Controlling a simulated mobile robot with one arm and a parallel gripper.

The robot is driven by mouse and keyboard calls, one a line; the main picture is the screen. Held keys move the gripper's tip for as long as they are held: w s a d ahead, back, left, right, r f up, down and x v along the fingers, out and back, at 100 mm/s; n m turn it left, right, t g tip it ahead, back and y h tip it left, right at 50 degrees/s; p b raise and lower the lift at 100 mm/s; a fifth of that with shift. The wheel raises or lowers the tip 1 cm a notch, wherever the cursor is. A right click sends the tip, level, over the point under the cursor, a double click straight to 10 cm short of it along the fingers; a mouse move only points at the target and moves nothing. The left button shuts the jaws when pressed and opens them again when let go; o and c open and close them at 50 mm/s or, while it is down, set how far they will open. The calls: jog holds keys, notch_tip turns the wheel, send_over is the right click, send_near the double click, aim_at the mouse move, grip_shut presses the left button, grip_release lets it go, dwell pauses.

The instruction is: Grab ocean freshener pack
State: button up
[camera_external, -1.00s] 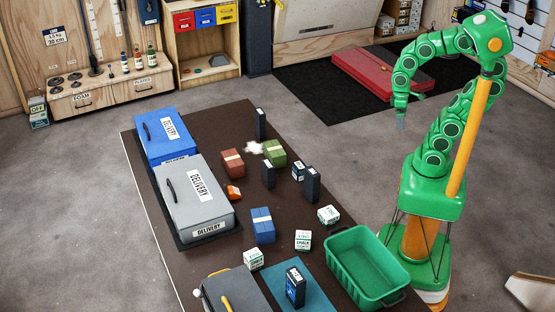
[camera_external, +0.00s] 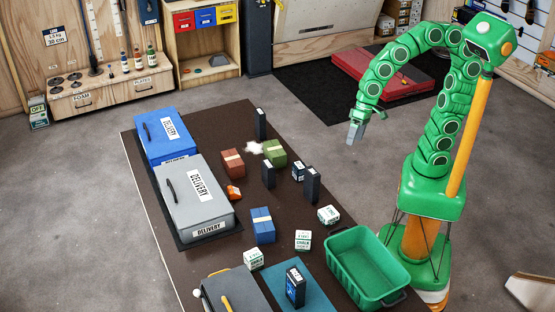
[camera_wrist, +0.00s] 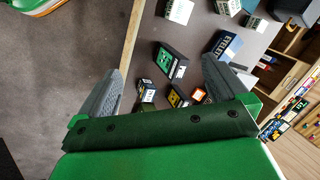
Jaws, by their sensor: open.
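Several slim dark packs stand upright on the brown table: one at the back (camera_external: 261,124), one mid-table (camera_external: 268,174) and one near the right edge (camera_external: 312,184). A dark pack with a blue front (camera_external: 295,288) stands on the blue mat at the front. I cannot read which is the ocean freshener pack. In the wrist view a dark pack with a green face (camera_wrist: 170,62) shows between the fingers, with a yellow-marked one (camera_wrist: 178,95) below it. My gripper (camera_external: 356,132) is open and empty, right of the table in the external view, apart from all packs.
A green bin (camera_external: 340,240) stands at the table's front right. White chalk boxes (camera_external: 303,240), a blue block (camera_external: 262,226), a brown block (camera_external: 232,162) and a green block (camera_external: 275,152) lie about. Blue (camera_external: 152,128) and grey (camera_external: 180,185) delivery boxes line the left.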

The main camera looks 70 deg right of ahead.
jog(key=w+a+r+m+t+y, duration=0.1)
jog(key=w+a+m+y, duration=0.1)
jog(key=a, duration=0.8)
jog(key=w+a+r+m+y, duration=0.1)
jog(key=w+a+m+y, duration=0.15)
jog(key=a, duration=0.85)
jog(key=m+t+y, duration=0.2)
jog(key=m+t, duration=0.1)
jog(key=m, duration=0.8)
send_over(301, 275)
jog(key=d, duration=1.2)
notch_tip(301, 275, down, 6)
jog(key=s+a+f+m+t, duration=0.4)
jog(key=a+f+m, duration=0.4)
jog(key=f+m, duration=0.15)
jog(key=shift+n+h, duration=0.45)
jog(key=shift+n, duration=0.05)
jog(key=shift+w+d+f+x, duration=0.1)
jog(key=shift+d+f+x, duration=0.05)
jog(key=shift+x, duration=0.85)
jog(key=shift+w+d+f+x, duration=0.1)
jog(key=shift+d+f+x, duration=0.05)
jog(key=shift+x, duration=0.9)
jog(key=shift+d+f+x, duration=0.1)
jog(key=shift+x, duration=1.75)
